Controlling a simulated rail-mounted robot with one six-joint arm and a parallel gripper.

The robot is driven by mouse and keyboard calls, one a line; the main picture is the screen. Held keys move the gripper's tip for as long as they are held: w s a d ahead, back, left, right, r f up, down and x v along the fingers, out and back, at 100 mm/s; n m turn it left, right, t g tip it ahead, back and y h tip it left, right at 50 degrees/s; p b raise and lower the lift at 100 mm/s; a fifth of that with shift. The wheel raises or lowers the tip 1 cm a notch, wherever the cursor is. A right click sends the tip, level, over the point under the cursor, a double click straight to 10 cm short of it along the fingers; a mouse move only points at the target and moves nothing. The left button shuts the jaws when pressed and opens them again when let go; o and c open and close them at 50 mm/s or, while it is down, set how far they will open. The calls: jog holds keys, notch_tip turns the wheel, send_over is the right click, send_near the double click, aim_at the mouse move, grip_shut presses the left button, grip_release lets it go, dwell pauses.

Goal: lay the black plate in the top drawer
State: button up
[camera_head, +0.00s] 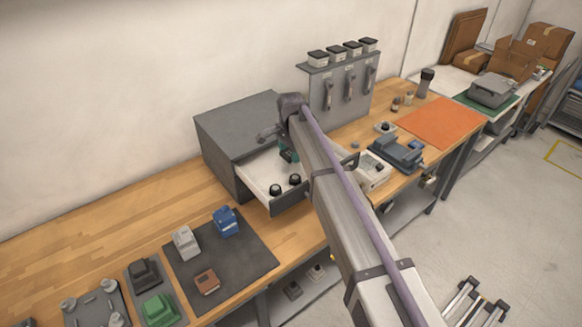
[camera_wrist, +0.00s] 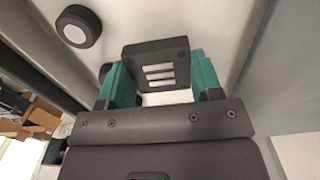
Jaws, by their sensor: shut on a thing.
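The black plate (camera_wrist: 155,52), a small dark block with three pale slots, is between the teal fingers of my gripper (camera_wrist: 160,84) in the wrist view. My gripper is shut on it. The top drawer (camera_head: 289,204) of the grey cabinet (camera_head: 240,128) is pulled open, with a pale floor. In the head view my gripper (camera_head: 288,153) is over the back of the drawer, and my arm hides the plate and the drawer's right part. The wrist view shows the pale drawer floor behind the plate; I cannot tell if they touch.
Two black round pieces (camera_head: 275,190) (camera_head: 295,179) are in the drawer; a round black piece (camera_wrist: 78,27) also shows near the plate in the wrist view. A grey tool panel (camera_head: 338,88) stands right of the cabinet. A dark mat (camera_head: 245,262) with parts lies left on the bench.

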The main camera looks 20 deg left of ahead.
aim_at(291, 165)
notch_tip(291, 165, down, 4)
jog(key=b, duration=0.3)
jog(key=shift+r, duration=0.35)
jog(key=shift+f, duration=0.15)
jog(key=o, duration=0.9)
notch_tip(291, 165, up, 13)
jog(key=p, duration=1.2)
jog(key=shift+f, duration=0.3)
